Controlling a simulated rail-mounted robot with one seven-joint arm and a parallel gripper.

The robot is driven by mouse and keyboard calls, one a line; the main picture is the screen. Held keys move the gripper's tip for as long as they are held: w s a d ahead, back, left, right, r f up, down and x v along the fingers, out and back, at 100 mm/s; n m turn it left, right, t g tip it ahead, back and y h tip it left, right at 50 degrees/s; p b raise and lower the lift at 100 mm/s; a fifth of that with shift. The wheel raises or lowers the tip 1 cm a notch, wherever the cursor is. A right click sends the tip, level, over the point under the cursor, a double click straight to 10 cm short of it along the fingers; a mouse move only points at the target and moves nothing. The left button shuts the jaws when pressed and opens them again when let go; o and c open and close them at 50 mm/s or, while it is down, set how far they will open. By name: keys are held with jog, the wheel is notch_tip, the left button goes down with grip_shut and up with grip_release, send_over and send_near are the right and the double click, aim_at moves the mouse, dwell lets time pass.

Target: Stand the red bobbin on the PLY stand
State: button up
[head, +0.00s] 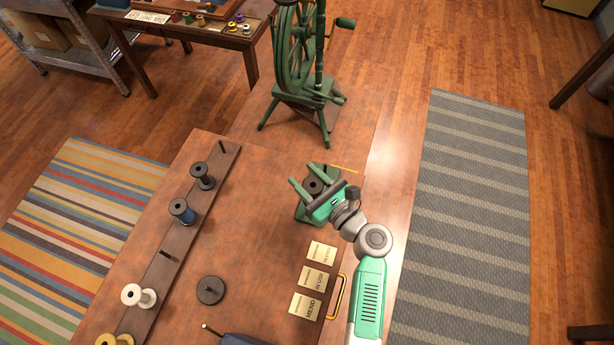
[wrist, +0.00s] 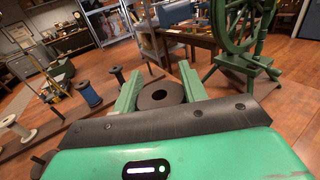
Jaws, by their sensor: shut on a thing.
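My gripper (head: 309,183) is shut on a bobbin with a dark round flange (head: 313,187). In the wrist view the flange (wrist: 153,97), with a hole in its middle, sits between the green fingers. The flange faces the camera, so its thread colour is hidden. A dark green base (head: 302,213) shows beneath the gripper; whether the bobbin touches it I cannot tell. A round dark stand with a short peg (head: 210,290) is on the table, empty. No PLY label can be read, and no red thread shows.
A rack (head: 150,275) at left holds a dark bobbin (head: 202,177), a blue bobbin (head: 181,211), a white bobbin (head: 138,296) and a yellow one, with bare pegs between. Small cards (head: 314,280) lie at right by a brass handle (head: 335,297). A green spinning wheel (head: 296,60) stands behind.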

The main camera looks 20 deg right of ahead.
jog(key=shift+f, duration=0.15)
jog(key=shift+f+b, duration=2.85)
jog(key=shift+f, duration=0.7)
jog(key=o, duration=1.1)
jog(key=p+v, duration=0.1)
jog(key=v, duration=0.6)
jog(key=shift+s+d+p, duration=0.15)
jog(key=shift+s+p, duration=0.15)
jog(key=shift+s, duration=0.1)
